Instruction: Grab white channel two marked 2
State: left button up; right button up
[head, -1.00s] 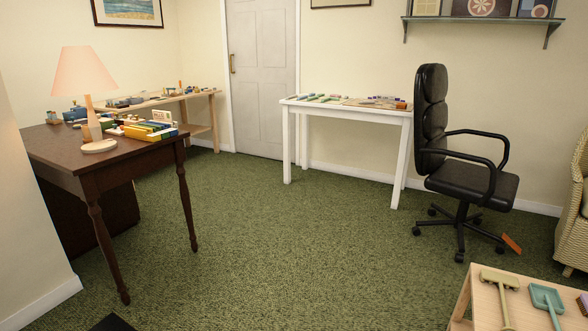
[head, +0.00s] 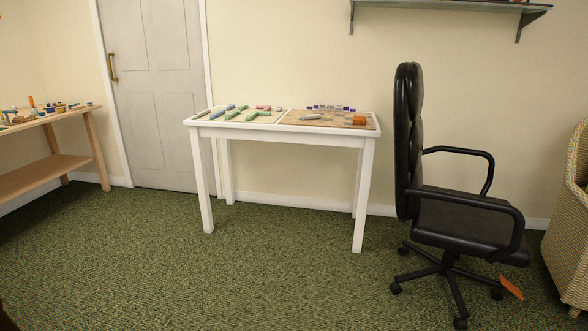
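A white table (head: 282,131) stands against the far wall. Its top carries two boards with small pieces. The left, pale board (head: 246,116) holds several blue, green and pink pieces. The right, tan board (head: 330,121) holds a pale grey-white piece (head: 311,117) and an orange block (head: 359,120). A row of small purple and white pieces (head: 331,108) lies along the table's back edge. No mark 2 is readable from here, so I cannot tell which piece is white channel two. Neither of my grippers is in view.
A black office chair (head: 455,200) stands right of the white table. An orange object (head: 511,287) lies on the floor by its base. A wooden bench (head: 51,138) with small items is at left, near the closed door (head: 158,88). A wicker chair (head: 568,235) is at far right. The green carpet (head: 220,275) ahead is open.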

aim_at(304, 116)
jog(key=i+l, duration=0.15)
jog(key=i, duration=0.9)
jog(key=i+l+z, duration=0.1)
jog(key=i, duration=1)
jog(key=l, duration=0.1)
